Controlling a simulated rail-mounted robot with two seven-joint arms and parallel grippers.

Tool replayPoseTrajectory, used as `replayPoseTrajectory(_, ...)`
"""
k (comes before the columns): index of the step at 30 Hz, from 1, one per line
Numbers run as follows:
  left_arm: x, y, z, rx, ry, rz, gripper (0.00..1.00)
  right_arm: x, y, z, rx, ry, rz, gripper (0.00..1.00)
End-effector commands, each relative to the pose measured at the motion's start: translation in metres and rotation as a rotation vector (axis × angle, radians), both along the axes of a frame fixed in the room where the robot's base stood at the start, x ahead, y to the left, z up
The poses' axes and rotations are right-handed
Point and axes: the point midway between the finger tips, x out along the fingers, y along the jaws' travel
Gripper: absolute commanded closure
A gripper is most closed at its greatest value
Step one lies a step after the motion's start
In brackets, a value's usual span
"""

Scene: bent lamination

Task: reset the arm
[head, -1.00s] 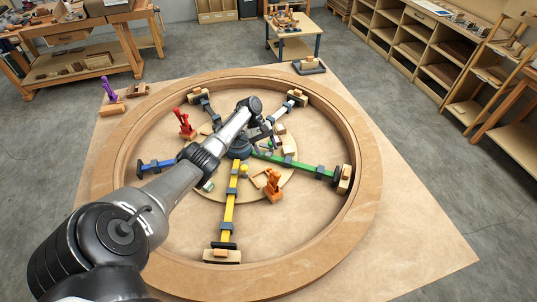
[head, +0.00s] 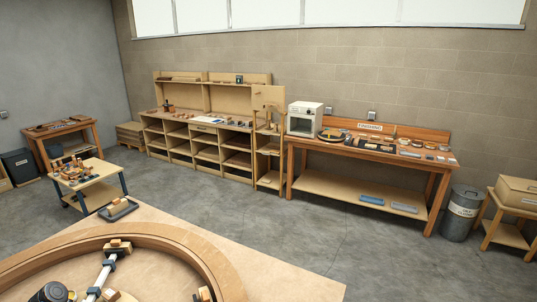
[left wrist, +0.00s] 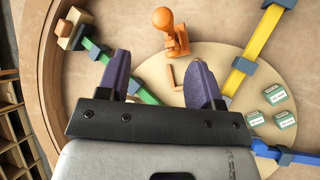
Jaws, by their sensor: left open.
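My left gripper (left wrist: 162,85) shows in the left wrist view with its two purple fingers spread apart and nothing between them. It is over the round wooden base inside the bent ring. Beyond the fingers stand an orange clamp-like tool (left wrist: 170,30) and a small L-shaped wooden piece (left wrist: 177,76). In the head view only part of my left arm shows at the bottom left, and its gripper is out of view. The wooden ring (head: 190,245) shows only in part at the lower left. My right gripper is in neither view.
In the left wrist view, a green bar (left wrist: 135,88), a yellow bar (left wrist: 262,36) and a blue bar (left wrist: 300,157) radiate across the base. In the head view, a trolley (head: 92,188), shelving (head: 205,150) and a finishing bench (head: 370,150) stand around open grey floor (head: 300,225).

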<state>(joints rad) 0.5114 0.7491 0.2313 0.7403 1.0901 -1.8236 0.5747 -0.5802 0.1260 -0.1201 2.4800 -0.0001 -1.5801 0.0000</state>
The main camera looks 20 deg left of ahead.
Motion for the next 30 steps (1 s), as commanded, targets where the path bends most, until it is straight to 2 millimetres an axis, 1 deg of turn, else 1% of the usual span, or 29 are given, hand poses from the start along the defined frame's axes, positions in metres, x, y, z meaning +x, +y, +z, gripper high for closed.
replayPoseTrajectory(2, 0.000, 0.009, -0.005, 0.081, -0.041, -0.068, 0.40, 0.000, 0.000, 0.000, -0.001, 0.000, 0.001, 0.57)
replayPoseTrajectory(5, 0.013, 0.021, 0.012, 0.258, -0.125, -0.198, 0.40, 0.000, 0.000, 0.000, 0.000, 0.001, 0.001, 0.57)
replayPoseTrajectory(8, 0.028, 0.028, 0.034, 0.418, -0.188, -0.308, 0.40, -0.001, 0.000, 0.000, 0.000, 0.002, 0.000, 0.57)
replayPoseTrajectory(10, 0.039, 0.030, 0.053, 0.533, -0.231, -0.385, 0.40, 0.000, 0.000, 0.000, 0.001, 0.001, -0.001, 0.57)
replayPoseTrajectory(11, 0.045, 0.028, 0.061, 0.584, -0.252, -0.420, 0.40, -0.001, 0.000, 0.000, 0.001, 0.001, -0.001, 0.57)
replayPoseTrajectory(14, 0.067, 0.016, 0.093, 0.764, -0.327, -0.543, 0.40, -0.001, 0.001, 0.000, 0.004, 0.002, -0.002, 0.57)
replayPoseTrajectory(15, 0.076, 0.006, 0.107, 0.840, -0.362, -0.596, 0.40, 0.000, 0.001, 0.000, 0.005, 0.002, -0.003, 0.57)
replayPoseTrajectory(17, 0.087, -0.013, 0.126, 0.952, -0.410, -0.676, 0.40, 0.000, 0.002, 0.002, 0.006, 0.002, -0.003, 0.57)
replayPoseTrajectory(18, 0.091, -0.028, 0.136, 1.023, -0.441, -0.729, 0.40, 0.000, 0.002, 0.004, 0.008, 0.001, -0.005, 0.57)
replayPoseTrajectory(20, 0.095, -0.055, 0.149, 1.118, -0.485, -0.802, 0.40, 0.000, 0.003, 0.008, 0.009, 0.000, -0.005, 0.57)
replayPoseTrajectory(21, 0.095, -0.074, 0.156, 1.175, -0.516, -0.846, 0.40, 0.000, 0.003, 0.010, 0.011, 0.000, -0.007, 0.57)
replayPoseTrajectory(23, 0.091, -0.105, 0.163, 1.250, -0.562, -0.907, 0.40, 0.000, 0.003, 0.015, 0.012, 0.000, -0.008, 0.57)
replayPoseTrajectory(24, 0.086, -0.128, 0.167, 1.291, -0.594, -0.942, 0.40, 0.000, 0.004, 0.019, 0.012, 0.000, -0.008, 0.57)
replayPoseTrajectory(26, 0.074, -0.162, 0.171, 1.342, -0.645, -0.986, 0.40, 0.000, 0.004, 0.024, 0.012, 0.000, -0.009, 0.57)
replayPoseTrajectory(27, 0.063, -0.186, 0.173, 1.366, -0.683, -1.008, 0.40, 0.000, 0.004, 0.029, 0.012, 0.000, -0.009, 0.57)
replayPoseTrajectory(29, 0.041, -0.222, 0.173, 1.382, -0.736, -1.034, 0.40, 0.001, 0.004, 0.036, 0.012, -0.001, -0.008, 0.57)
replayPoseTrajectory(30, 0.023, -0.246, 0.174, 1.381, -0.771, -1.049, 0.40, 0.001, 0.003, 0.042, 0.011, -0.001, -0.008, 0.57)
